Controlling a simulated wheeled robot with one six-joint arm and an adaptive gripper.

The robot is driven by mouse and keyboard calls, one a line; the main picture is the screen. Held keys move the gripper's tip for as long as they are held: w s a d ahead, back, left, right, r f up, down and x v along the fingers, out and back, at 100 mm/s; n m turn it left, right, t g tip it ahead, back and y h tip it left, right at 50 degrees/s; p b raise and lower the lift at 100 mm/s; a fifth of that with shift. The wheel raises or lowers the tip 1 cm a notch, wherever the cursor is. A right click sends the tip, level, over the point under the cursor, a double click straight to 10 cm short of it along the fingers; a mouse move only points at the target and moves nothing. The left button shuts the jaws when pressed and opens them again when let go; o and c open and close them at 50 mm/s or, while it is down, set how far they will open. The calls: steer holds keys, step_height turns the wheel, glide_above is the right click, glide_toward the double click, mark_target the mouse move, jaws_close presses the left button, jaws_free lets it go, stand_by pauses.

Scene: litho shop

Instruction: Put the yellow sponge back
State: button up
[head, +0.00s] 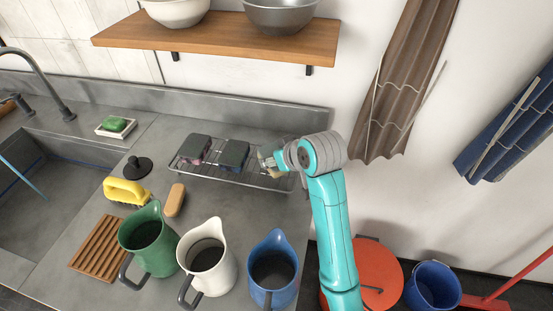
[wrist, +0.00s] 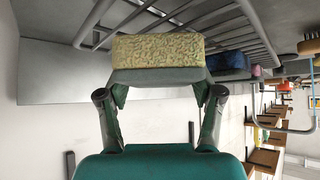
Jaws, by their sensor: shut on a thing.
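The yellow sponge (wrist: 158,48) shows in the wrist view as a speckled yellow block with a dark grey-green layer beneath it in the picture. My gripper (wrist: 158,78) is shut on it. In the head view my gripper (head: 268,160) is at the right end of a wire rack (head: 213,174), and only a small pale part of the sponge (head: 276,174) shows there. Two dark-topped sponges stand on the rack, one at left (head: 195,147) and one in the middle (head: 234,155). I cannot tell whether the held sponge touches the rack.
A green jug (head: 147,240), a white jug (head: 203,258) and a blue jug (head: 272,270) stand in front of the rack. A yellow-handled brush (head: 126,192), a wooden-backed brush (head: 175,200) and a black sink plug (head: 138,168) lie left. A shelf (head: 220,38) hangs above.

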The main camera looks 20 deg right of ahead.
steer(key=shift+f, duration=0.5)
steer(key=shift+f, duration=0.1)
steer(key=o, duration=1.3)
steer(key=shift+s+r, duration=0.15)
steer(key=shift+r, duration=0.15)
steer(key=v, duration=1.1)
steer(key=shift+s+r, duration=0.15)
steer(key=shift+s, duration=0.1)
